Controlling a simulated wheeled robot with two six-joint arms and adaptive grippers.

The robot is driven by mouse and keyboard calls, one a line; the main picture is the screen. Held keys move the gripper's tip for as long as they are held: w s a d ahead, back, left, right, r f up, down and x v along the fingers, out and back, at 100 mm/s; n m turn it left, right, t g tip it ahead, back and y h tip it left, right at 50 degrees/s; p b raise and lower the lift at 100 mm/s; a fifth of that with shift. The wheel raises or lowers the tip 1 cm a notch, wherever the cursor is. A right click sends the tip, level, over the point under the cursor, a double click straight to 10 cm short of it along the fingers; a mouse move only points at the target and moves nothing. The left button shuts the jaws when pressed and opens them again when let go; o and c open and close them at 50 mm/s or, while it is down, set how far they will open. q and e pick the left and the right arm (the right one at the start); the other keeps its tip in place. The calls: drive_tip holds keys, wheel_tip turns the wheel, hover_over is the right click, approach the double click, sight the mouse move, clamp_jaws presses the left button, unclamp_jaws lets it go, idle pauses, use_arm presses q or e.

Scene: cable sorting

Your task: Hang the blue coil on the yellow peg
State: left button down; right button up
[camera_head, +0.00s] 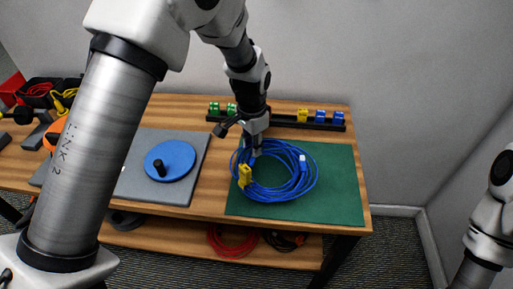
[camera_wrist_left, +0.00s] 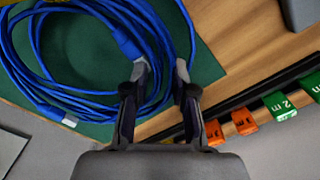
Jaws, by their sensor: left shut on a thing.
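The blue coil (camera_head: 300,186) is a bundle of loops over the green mat (camera_head: 345,200). It also fills the left of the left wrist view (camera_wrist_left: 98,98). My left gripper (camera_head: 255,152) is at the coil's back left edge, pointing down. It is shut on the blue strands, which pass between its fingers in the wrist view (camera_wrist_left: 161,72). I cannot tell whether the coil is clear of the mat. A yellow piece (camera_head: 244,176) shows at the coil's left side. No clear yellow peg shows; a yellow block (camera_head: 303,115) is on the rear rail. My right gripper is out of view.
A black rail (camera_head: 285,123) with green, yellow and blue blocks runs along the table's back. A blue disc (camera_head: 182,172) with a black knob lies on a grey mat (camera_head: 200,152) to the left. A red cable (camera_head: 232,248) lies on the lower shelf.

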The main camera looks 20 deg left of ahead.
use_arm(q)
drive_tip(key=shift+w+d, duration=0.15)
drive_tip(key=shift+w, duration=0.45)
drive_tip(key=shift+w+f, duration=0.25)
drive_tip(key=shift+f, duration=0.5)
drive_tip(key=shift+f+p, duration=0.6)
drive_tip(key=shift+p, duration=0.1)
drive_tip(key=shift+f, duration=0.2)
drive_tip(key=c, duration=0.9)
unclamp_jaws()
drive_tip(key=shift+c, duration=0.2)
